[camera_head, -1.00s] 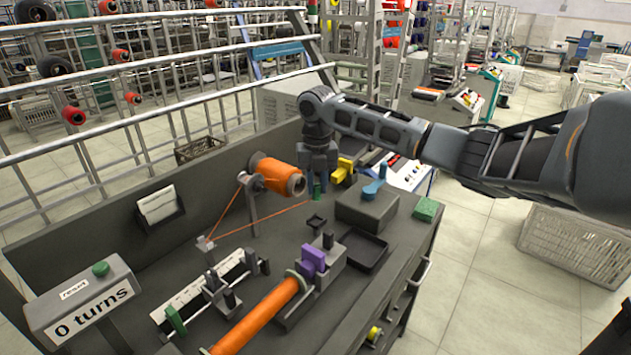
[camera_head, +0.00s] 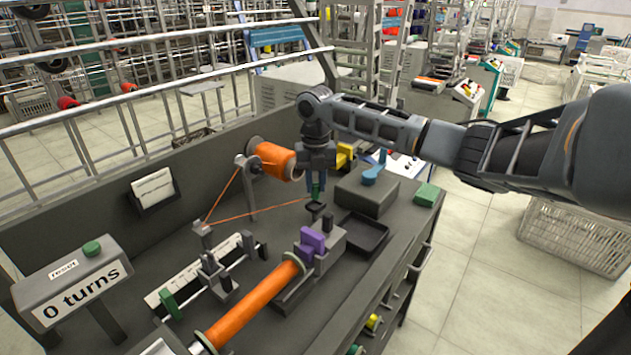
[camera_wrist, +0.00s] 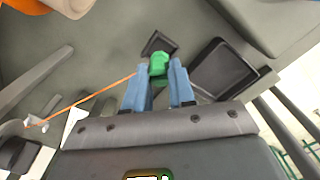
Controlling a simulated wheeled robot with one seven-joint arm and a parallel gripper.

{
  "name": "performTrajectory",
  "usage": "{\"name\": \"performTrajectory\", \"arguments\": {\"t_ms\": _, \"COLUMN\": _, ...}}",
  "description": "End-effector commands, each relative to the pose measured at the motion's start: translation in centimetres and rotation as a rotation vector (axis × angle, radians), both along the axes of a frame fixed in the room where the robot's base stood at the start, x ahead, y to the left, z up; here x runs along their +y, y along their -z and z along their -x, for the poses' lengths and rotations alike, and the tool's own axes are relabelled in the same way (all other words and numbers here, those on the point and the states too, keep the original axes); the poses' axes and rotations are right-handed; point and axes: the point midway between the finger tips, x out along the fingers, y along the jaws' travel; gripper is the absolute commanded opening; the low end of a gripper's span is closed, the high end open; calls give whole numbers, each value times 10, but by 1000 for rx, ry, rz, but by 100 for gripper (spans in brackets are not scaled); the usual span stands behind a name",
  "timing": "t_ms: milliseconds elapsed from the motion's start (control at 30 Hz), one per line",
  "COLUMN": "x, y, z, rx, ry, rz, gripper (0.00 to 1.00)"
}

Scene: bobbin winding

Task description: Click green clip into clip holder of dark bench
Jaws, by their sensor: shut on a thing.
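The green clip (camera_head: 316,190) is between the fingers of my gripper (camera_head: 316,186), which is shut on it above the dark bench (camera_head: 270,235). In the wrist view the clip (camera_wrist: 158,65) shows between the two blue-grey fingertips (camera_wrist: 160,82). An orange thread runs from the left to the clip. The clip holder, a small dark square piece (camera_head: 318,207), stands on the bench just below the clip. In the wrist view the holder (camera_wrist: 158,44) lies just beyond the clip. I cannot tell whether clip and holder touch.
A dark tray (camera_head: 362,236) and a grey block with a blue lever (camera_head: 370,176) stand right of the holder. A purple clamp (camera_head: 312,240) and an orange roll (camera_head: 250,305) are in front. An orange bobbin (camera_head: 275,160) is behind left.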

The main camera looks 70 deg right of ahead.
Motion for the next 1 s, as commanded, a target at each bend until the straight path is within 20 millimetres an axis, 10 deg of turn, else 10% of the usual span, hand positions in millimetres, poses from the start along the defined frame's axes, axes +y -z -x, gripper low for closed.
{"name": "performTrajectory", "arguments": {"t_ms": 1000, "x": 1, "y": 29, "z": 0, "rx": 0, "ry": 1, "rz": 0, "gripper": 0}}
